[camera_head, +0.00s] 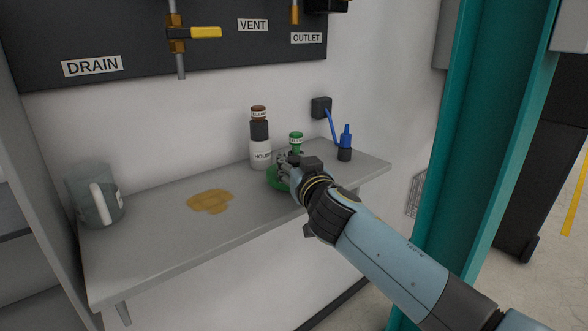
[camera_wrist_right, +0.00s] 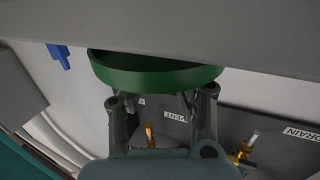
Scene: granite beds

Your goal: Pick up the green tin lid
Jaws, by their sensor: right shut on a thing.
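The green tin lid (camera_head: 274,180) is at the right part of the grey shelf in the head view, partly hidden behind my right gripper (camera_head: 286,169). In the right wrist view the lid (camera_wrist_right: 155,78) is a shallow round green dish shape, with the fingers of my right gripper (camera_wrist_right: 162,98) at its rim. The right gripper is shut on the lid. The lid is at or very close to the shelf surface; I cannot tell whether it touches. My left gripper is not in view.
A white bottle (camera_head: 260,153), a small green-capped bottle (camera_head: 296,139) and a blue-topped bottle (camera_head: 345,147) stand behind the gripper. A teal post (camera_head: 465,150) rises at right.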

